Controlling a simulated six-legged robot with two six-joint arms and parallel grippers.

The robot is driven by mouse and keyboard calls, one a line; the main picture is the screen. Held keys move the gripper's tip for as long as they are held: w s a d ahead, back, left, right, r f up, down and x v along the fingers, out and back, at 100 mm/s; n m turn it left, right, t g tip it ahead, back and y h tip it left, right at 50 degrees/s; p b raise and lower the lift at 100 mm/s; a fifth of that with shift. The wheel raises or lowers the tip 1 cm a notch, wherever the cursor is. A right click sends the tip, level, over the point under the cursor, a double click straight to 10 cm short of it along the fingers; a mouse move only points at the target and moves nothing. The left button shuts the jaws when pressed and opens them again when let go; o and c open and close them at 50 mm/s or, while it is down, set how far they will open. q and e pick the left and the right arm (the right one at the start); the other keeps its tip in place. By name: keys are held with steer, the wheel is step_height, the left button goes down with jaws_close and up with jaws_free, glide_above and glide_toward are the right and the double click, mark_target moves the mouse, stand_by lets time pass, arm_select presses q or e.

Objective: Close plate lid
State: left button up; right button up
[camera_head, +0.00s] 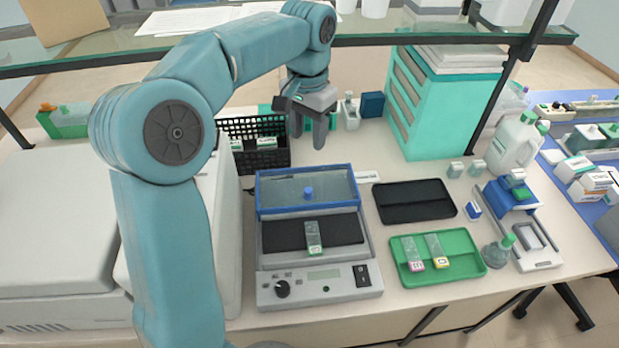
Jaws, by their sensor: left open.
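The plate device (322,292) is a grey unit with a knob, a small display and a switch on its front. Its lid (270,189) is a clear panel in a blue frame with a blue knob (309,193), and it stands raised at the back of the plate. The dark plate surface (283,236) is uncovered, with one glass slide (313,238) on it. My left gripper (308,137) is open and empty, pointing down behind and above the lid, apart from the knob. My right gripper is not in view.
A green tray (462,270) with two slides and a black tray (415,201) lie right of the plate. A black basket (275,160) stands behind it. A teal drawer cabinet (450,105) is at the back right. A glass shelf (400,27) crosses above.

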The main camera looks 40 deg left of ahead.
mark_target(308, 190)
arm_select(q)
step_height(308, 190, down, 15)
steer(key=shift+s+d+f+p, duration=0.1)
steer(key=shift+d+f+p, duration=0.05)
steer(key=shift+p, duration=0.2)
steer(key=shift+s+f, duration=0.15)
steer(key=shift+f, duration=0.25)
steer(key=shift+c, duration=0.9)
jaws_close()
